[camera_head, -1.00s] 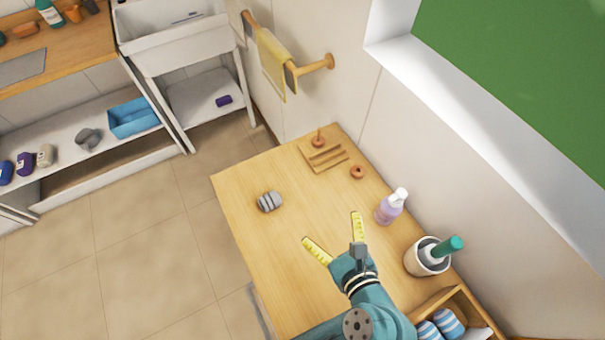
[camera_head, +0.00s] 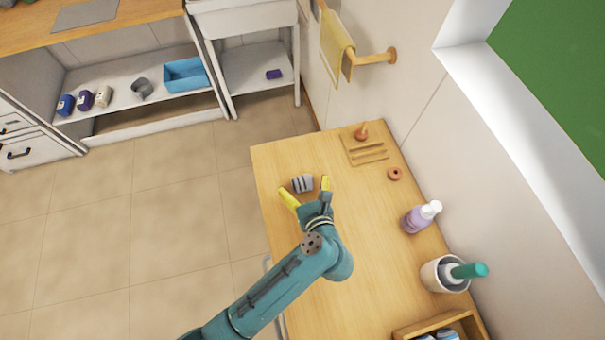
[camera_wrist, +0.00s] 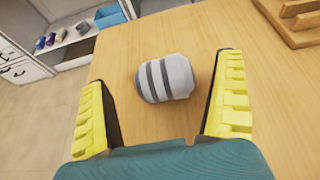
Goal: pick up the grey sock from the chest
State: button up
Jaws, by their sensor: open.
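The grey sock (camera_head: 302,183), rolled up with darker stripes, lies on the wooden top of the chest (camera_head: 375,275). It also shows in the wrist view (camera_wrist: 165,78), just beyond and between the yellow fingers. My gripper (camera_head: 306,193) is open and empty, with its fingertips close to the sock on its near side. In the wrist view my gripper (camera_wrist: 163,105) has one finger on each side, and wood shows between each finger and the sock. I cannot tell how high the fingers are above the wood.
A wooden soap rack (camera_head: 366,150), a small brown ring (camera_head: 395,174), a lilac pump bottle (camera_head: 418,217) and a white cup with a green-handled brush (camera_head: 440,275) stand along the right side. An open wooden box (camera_head: 440,325) is at the near right. The wood around the sock is clear.

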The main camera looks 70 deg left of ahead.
aim_at(303, 183)
jog(key=x, duration=0.3)
jog(key=shift+w+a, duration=0.1)
jog(key=shift+a, duration=0.15)
jog(key=c, duration=1.1)
jog(key=shift+o, duration=0.2)
jog(key=shift+r, duration=0.15)
